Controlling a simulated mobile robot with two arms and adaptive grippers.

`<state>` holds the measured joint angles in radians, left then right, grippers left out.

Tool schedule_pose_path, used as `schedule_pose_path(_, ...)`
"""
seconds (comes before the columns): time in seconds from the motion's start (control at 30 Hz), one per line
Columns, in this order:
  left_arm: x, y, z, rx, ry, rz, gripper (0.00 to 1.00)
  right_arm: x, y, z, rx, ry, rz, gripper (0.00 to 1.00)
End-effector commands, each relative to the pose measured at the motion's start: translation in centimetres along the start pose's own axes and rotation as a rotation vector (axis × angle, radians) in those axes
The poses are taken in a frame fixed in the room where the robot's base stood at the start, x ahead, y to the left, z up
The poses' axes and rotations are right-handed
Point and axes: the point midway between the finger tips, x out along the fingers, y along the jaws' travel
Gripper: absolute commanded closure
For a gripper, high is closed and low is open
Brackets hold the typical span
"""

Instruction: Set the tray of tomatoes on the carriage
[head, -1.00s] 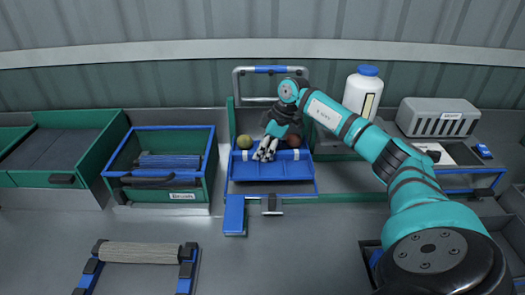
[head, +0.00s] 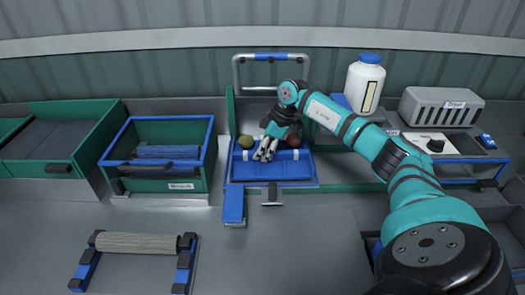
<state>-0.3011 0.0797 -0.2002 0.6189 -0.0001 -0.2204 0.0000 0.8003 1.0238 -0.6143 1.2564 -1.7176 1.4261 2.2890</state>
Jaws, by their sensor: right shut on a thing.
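The blue tray (head: 290,171) is at the middle, with a yellow-green tomato (head: 245,142) at its left and a dark reddish one (head: 293,140) at its right. My right gripper (head: 265,154) reaches down over the tray's middle between the two tomatoes. It is shut on the tray, though its fingers hide the exact grip. The tray is over the carriage (head: 230,186), whose thin blue front edge shows just around the tray's front. I cannot tell whether the tray touches it. My left gripper is out of view.
A grey upright handle frame (head: 237,73) stands behind. A blue-rimmed green crate (head: 206,170) is at left, a white bottle (head: 366,88) and grey ribbed box (head: 440,107) at right. A blue lever (head: 234,205) and roller stand (head: 137,243) are in front.

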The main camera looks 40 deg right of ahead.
Motion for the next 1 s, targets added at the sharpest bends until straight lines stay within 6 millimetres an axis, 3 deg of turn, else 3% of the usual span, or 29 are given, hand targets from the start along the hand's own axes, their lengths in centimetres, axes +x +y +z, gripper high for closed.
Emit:
schedule_pose_path(0.83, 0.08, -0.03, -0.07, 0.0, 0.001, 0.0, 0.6, 0.64, 0.04, 0.23, -0.001, 0.002, 0.002, 1.0)
schedule_pose_path(0.87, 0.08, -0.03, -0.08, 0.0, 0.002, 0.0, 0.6, 0.65, 0.04, 0.23, -0.001, 0.002, 0.002, 0.79)
schedule_pose_path(1.0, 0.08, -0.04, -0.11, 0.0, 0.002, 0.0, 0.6, 0.64, 0.03, 0.24, 0.0, 0.001, 0.001, 0.61)
